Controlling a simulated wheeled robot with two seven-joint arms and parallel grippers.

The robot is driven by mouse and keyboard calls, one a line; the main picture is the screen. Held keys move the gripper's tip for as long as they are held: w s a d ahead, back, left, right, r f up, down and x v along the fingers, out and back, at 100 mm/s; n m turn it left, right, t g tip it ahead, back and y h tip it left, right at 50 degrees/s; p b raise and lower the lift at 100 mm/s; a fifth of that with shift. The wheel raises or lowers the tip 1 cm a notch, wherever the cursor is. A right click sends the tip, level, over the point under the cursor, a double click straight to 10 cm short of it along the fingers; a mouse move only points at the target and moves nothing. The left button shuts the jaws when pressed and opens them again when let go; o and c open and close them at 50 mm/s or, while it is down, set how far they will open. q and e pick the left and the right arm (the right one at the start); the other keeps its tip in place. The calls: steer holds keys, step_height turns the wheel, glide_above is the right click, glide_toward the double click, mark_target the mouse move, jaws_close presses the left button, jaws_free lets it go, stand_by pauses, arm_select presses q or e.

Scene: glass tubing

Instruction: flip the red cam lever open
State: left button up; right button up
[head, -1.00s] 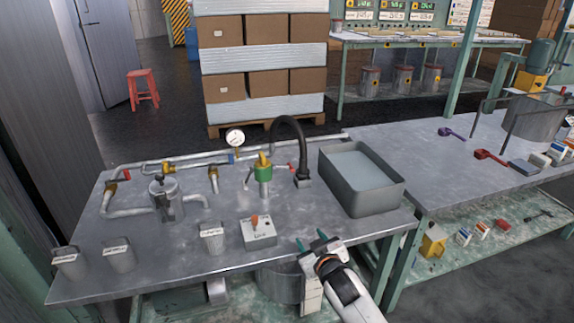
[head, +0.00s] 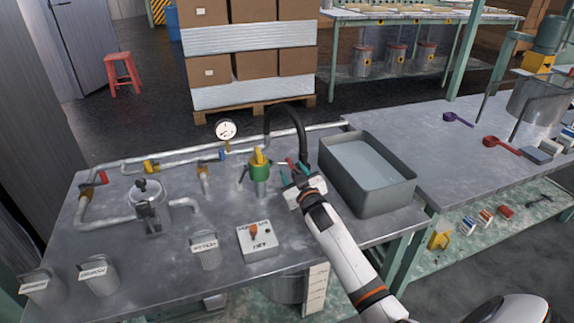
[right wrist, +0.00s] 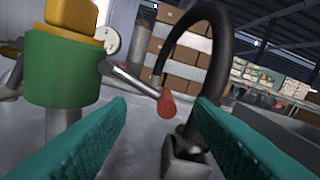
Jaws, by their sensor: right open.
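The green coupling (head: 259,172) with a yellow top stands upright on the grey bench; it fills the left of the right wrist view (right wrist: 68,70). A grey lever with a red tip (right wrist: 166,103) sticks out from its right side, slanting down; the red tip also shows in the head view (head: 290,163). My right gripper (head: 293,175) is open beside the coupling. In the right wrist view its teal fingers (right wrist: 163,108) frame the red tip, apart from it in the picture; I cannot tell whether it lies between them in depth. My left gripper is not in view.
A black curved hose (head: 287,112) on a grey base stands just behind the gripper. A grey water tray (head: 395,198) is to the right. A switch box (head: 257,241) and a mesh cup (head: 206,251) stand in front. A gauge (head: 225,131) and pipes lie behind.

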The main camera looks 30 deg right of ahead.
mark_target(289, 165)
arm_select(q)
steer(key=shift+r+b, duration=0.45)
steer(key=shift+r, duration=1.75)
arm_select(e)
steer(key=shift+x, duration=2.75)
